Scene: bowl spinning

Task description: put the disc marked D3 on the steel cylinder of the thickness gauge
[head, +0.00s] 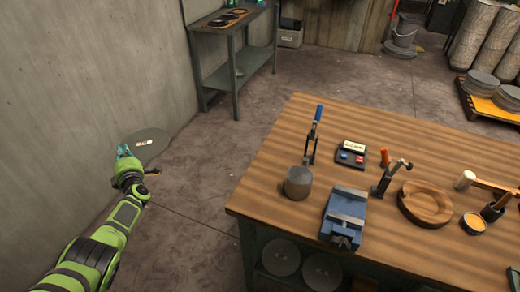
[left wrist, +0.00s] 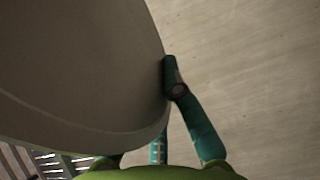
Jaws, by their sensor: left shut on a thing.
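My left gripper (head: 124,153) is shut on the rim of a thin grey disc (head: 150,146), at the left of the head view. The disc has a small white and red label, too small to read. In the left wrist view the disc (left wrist: 75,65) fills the left side, with a teal finger at its edge. The steel cylinder (head: 298,184) stands upright on the workbench, its top bare. The blue-handled gauge arm (head: 313,135) rises behind it, and the gauge's readout box (head: 352,154) lies to the right. My right gripper is not in view.
A narrow table (head: 225,30) with dark discs stands by the wall. Open floor separates my left gripper from the workbench.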

